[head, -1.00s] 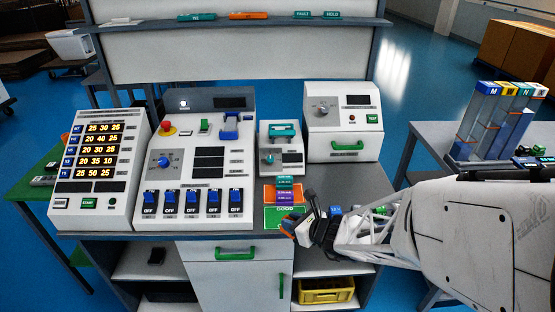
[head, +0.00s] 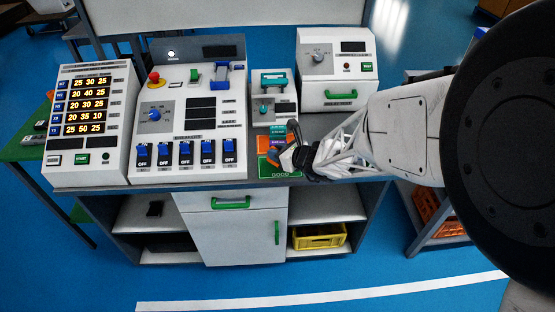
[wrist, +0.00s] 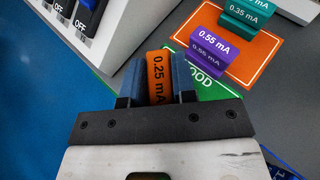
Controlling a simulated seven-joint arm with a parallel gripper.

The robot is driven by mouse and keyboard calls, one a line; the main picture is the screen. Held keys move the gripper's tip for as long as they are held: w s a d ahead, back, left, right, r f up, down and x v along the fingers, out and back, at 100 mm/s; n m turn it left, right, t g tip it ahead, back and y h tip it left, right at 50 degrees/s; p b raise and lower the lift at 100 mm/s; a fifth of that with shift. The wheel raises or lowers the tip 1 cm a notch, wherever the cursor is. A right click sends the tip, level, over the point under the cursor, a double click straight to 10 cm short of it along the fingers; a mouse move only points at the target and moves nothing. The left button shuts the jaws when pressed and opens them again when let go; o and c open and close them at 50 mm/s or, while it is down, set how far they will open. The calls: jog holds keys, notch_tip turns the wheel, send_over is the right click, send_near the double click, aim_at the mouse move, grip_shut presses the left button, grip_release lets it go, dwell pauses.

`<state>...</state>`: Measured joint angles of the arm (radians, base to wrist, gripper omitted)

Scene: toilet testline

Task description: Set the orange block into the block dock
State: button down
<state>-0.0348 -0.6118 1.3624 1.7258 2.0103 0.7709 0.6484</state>
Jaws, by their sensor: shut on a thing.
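The orange block (wrist: 158,82), marked 0.25 mA, stands between the two blue fingers of my gripper (wrist: 157,66) in the wrist view. The fingers are shut on it. In the head view my gripper (head: 282,157) is small, over the green GOOD card at the bench front. The block's lower end is hidden, so I cannot tell whether it touches the card. No fixture is legibly marked as the block dock; a small white unit with teal parts (head: 274,105) stands just behind the cards.
An orange card (wrist: 228,75) bears a purple block (wrist: 212,45) and teal blocks (wrist: 246,18), close to the right of my gripper. The green card (wrist: 212,90) lies nearer. A white switch panel (head: 189,165) stands left. A white tester box (head: 335,70) stands at the back right.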

jog(key=shift+f, duration=1.75)
jog(key=shift+f, duration=0.1)
jog(key=c, duration=0.9)
grip_release()
jog(key=shift+s+d+r, duration=0.35)
jog(key=shift+d, duration=0.05)
jog(key=shift+v, duration=5.45)
